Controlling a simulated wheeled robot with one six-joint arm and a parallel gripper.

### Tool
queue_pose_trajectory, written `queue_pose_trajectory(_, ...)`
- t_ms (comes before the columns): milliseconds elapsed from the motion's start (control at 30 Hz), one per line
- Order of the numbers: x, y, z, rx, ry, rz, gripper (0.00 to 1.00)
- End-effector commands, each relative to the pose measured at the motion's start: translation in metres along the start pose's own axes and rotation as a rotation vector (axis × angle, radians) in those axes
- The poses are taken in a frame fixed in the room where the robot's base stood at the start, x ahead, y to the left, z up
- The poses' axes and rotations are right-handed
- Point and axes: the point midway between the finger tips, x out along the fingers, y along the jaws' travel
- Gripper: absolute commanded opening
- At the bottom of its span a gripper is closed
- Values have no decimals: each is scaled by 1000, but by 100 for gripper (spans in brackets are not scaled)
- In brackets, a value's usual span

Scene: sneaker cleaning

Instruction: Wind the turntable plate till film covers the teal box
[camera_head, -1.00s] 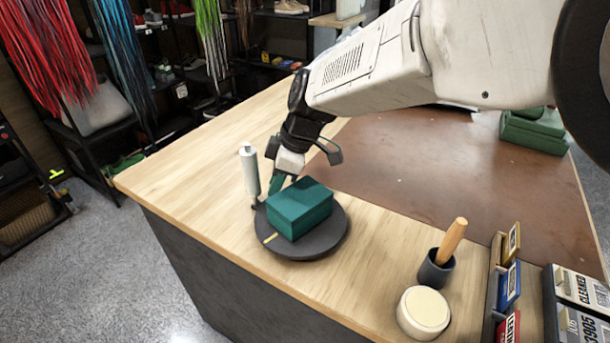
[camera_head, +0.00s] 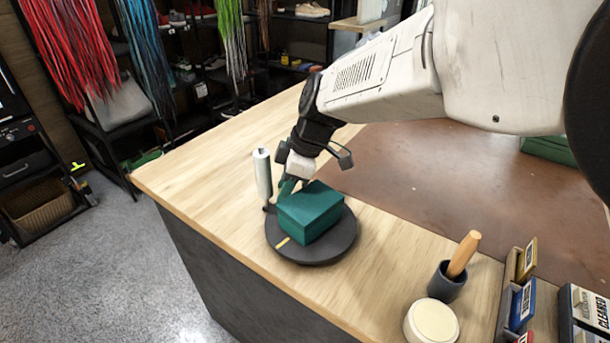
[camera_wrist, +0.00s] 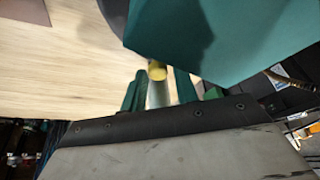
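The teal box (camera_head: 308,214) sits on the round dark turntable plate (camera_head: 338,243), which has a yellow mark near its front-left rim. I make out no film over the box's visible faces. A pale upright roll (camera_head: 263,172) stands at the plate's far-left edge. My gripper (camera_head: 288,188) is low beside the box's far-left side, between roll and box. In the wrist view, the green fingertips of my gripper (camera_wrist: 159,88) flank a pale, yellow-ended rod (camera_wrist: 157,72); whether they press on it is unclear. The teal box (camera_wrist: 220,40) also shows close there, upper right.
A dark cup with a wooden-handled tool (camera_head: 449,282) and a round cream-topped container (camera_head: 431,321) stand on the counter, front right. Small boxes (camera_head: 521,304) stand at the right edge. The brown mat (camera_head: 430,180) behind is largely clear.

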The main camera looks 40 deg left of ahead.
Motion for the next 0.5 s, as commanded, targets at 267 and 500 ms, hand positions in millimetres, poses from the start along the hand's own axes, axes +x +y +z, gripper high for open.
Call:
queue_pose_trajectory(267,-5,1,0,0,0,3,30)
queue_pose_trajectory(500,-43,2,0,0,0,6,30)
